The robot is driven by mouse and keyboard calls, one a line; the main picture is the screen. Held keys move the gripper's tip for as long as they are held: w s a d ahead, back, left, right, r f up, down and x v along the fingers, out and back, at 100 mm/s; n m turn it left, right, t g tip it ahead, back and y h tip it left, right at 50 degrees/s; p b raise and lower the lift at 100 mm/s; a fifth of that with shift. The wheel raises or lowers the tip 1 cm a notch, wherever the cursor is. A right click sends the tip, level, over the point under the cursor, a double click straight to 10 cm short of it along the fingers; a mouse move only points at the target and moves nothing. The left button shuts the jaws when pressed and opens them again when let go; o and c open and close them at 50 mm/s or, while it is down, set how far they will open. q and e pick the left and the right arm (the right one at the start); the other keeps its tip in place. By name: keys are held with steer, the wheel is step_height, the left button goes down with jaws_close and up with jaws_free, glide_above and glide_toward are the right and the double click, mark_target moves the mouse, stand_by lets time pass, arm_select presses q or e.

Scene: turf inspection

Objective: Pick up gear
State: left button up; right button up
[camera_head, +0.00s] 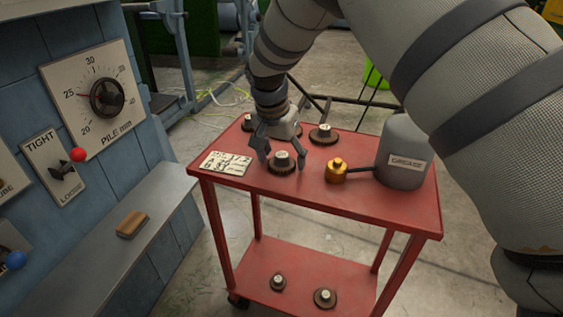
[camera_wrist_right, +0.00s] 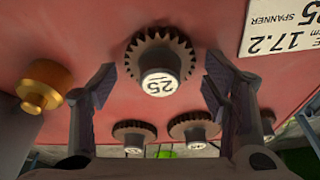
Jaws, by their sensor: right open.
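A dark toothed gear (camera_head: 282,168) with a pale hub sits near the front of the red cart's top. In the right wrist view this gear (camera_wrist_right: 160,50) shows the number 25 on its hub. My right gripper (camera_head: 282,160) is open above it, one finger on each side. In the wrist view the open fingers (camera_wrist_right: 158,88) are apart and empty, with the gear just beyond the tips. Another gear (camera_head: 323,134) stands behind to the right, and one (camera_head: 247,123) at the back left is partly hidden by my arm. My left gripper is not in view.
The red cart (camera_head: 215,183) also holds a printed card (camera_head: 225,163), a brass piece (camera_head: 336,172) and a grey grease container (camera_head: 402,155). Two gears (camera_head: 278,282) (camera_head: 324,298) sit on its lower shelf. A blue machine panel (camera_head: 150,135) with a dial stands at left.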

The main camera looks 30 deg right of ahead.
steer(key=shift+r, duration=0.1)
steer(key=c, duration=1.3)
